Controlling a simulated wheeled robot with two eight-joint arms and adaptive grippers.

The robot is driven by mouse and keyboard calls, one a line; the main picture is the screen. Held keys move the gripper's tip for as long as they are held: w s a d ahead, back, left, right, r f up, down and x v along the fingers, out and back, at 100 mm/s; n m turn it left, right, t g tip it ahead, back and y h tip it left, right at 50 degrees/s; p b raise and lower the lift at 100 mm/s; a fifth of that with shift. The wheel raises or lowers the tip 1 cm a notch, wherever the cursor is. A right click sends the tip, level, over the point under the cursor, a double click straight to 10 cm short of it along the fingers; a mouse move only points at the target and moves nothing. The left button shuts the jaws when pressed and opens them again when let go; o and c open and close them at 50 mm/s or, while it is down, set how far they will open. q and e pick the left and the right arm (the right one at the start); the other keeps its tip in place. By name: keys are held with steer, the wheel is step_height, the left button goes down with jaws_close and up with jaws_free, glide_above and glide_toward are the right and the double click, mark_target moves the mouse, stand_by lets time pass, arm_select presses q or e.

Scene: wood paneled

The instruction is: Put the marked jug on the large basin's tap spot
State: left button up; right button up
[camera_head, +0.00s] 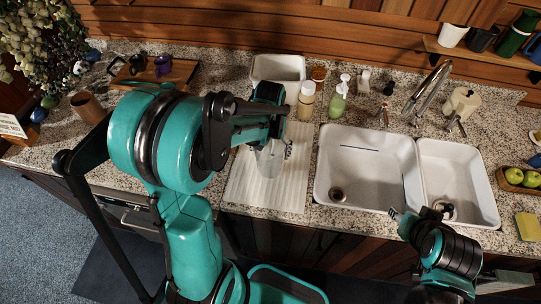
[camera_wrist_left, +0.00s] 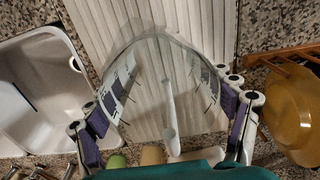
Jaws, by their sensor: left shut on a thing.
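The marked jug (camera_head: 270,160) is clear, with dark printed markings. My left gripper (camera_head: 268,138) is shut on it, over the ribbed white draining mat left of the sink. In the left wrist view the jug (camera_wrist_left: 150,75) sits between the purple-padded fingers (camera_wrist_left: 168,112). I cannot tell whether its base touches the mat. The large basin (camera_head: 365,155) is the left, white one, with a drain at its lower left and a thin dark line near its back wall. A chrome tap (camera_head: 428,88) stands behind the sink. My right gripper (camera_head: 418,218) is by the small basin's front edge, its fingers unclear.
The small basin (camera_head: 462,165) adjoins on the right. Behind the draining mat (camera_head: 240,185) are a white tub (camera_head: 278,68), a spice bottle (camera_head: 306,100) and a green soap bottle (camera_head: 338,100). An amber dish (camera_wrist_left: 295,105) shows right in the wrist view. The large basin looks empty.

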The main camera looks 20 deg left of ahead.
arm_select(q)
steer(key=shift+f, duration=1.15)
steer(key=shift+f, duration=0.1)
steer(key=o, duration=1)
steer(key=shift+f+b, duration=0.1)
steer(key=shift+b, duration=0.25)
steer(key=o, duration=0.3)
